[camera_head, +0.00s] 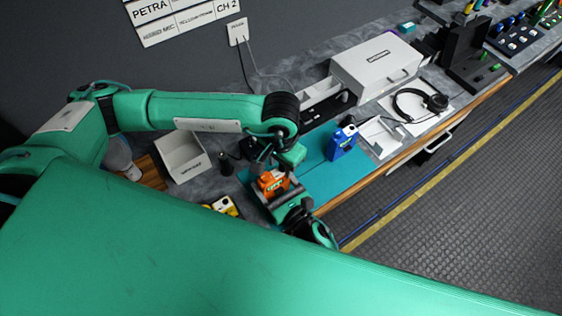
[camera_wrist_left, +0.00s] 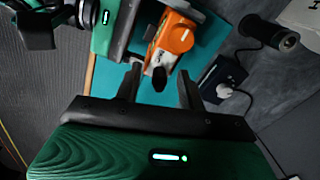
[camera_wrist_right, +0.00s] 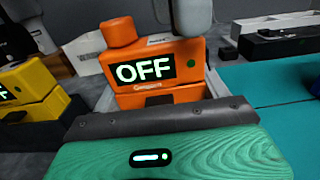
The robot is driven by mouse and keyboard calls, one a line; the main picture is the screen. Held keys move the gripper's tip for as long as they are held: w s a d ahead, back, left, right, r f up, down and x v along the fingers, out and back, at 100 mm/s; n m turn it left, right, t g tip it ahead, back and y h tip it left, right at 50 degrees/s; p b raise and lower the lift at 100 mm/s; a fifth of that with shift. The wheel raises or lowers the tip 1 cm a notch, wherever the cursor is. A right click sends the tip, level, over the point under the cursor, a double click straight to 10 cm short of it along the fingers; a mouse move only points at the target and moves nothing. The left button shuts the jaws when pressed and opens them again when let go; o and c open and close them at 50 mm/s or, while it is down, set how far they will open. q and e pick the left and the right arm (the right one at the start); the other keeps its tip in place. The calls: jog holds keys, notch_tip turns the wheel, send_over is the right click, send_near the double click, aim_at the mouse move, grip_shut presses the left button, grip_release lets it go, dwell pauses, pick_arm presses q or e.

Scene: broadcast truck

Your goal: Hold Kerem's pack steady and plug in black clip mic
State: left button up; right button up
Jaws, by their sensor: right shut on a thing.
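Kerem's pack is presumably the orange pack (camera_head: 273,183), which stands at the left part of the teal mat; its display reads OFF in the right wrist view (camera_wrist_right: 160,87). My right gripper (camera_head: 290,204) is shut on it from the front side. My left gripper (camera_head: 292,158) is above and beside the pack. In the left wrist view its fingers (camera_wrist_left: 159,88) are apart, with a dark rounded stub (camera_wrist_left: 159,78) at the pack's end showing between them; I cannot tell whether they touch it. I cannot clearly make out the black clip mic.
A yellow pack (camera_head: 225,205) is to the left and a blue pack (camera_head: 342,141) on the teal mat (camera_head: 318,172). A white bin (camera_head: 181,157), a black cylinder (camera_head: 227,164), a white case (camera_head: 376,68) and headphones (camera_head: 421,103) share the bench. Bare mat lies between orange and blue packs.

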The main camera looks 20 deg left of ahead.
pick_arm(q)
notch_tip(320, 180, up, 12)
dwell(0.5)
pick_arm(e)
jog(key=o, duration=1.1)
jog(key=shift+o, duration=0.2)
